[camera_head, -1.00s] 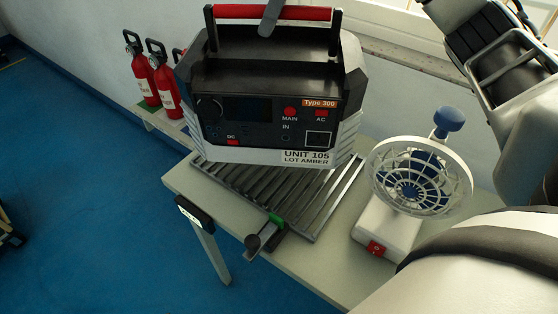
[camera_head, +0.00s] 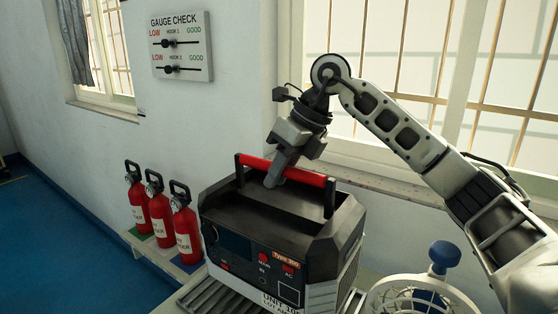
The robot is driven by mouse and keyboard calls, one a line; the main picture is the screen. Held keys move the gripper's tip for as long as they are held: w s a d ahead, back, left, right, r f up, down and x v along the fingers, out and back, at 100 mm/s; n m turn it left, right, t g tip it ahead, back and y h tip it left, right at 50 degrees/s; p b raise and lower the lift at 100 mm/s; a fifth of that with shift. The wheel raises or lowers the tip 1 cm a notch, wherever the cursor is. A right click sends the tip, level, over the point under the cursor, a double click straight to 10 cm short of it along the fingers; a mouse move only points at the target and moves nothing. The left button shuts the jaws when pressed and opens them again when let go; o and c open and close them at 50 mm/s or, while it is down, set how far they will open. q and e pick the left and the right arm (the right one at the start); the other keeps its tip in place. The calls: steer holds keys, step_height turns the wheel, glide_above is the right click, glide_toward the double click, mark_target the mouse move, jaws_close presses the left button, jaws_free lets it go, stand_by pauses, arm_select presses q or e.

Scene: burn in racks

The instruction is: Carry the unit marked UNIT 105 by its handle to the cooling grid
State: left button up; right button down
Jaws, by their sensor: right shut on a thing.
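The unit marked UNIT 105 (camera_head: 262,232) is a black and grey box with a red bar handle (camera_head: 312,178) on top. Its front label is partly cut off by the lower picture edge. My right gripper (camera_head: 274,180) comes down from above and is shut on the red handle, left of its middle. The slatted metal cooling grid (camera_head: 207,298) shows at the bottom, under the unit's left front. Most of the grid is hidden or out of the picture. I cannot tell whether the unit rests on it or hangs just above. My left gripper is not in view.
A white fan (camera_head: 418,290) with a blue knob stands close to the unit's right. Several red fire extinguishers (camera_head: 160,215) stand on a low ledge at left. A GAUGE CHECK board (camera_head: 182,45) hangs on the wall. Barred windows are behind my right arm.

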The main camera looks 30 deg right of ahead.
mark_target(275, 205)
steer(key=shift+f, duration=2.2)
steer(key=c, duration=1.6)
jaws_free()
steer(key=shift+f, duration=0.45)
steer(key=shift+c, duration=0.2)
steer(key=o, duration=0.3)
steer(key=shift+s, duration=0.1)
steer(key=shift+o, duration=0.2)
steer(key=shift+a+r, duration=0.1)
steer(key=v, duration=1.2)
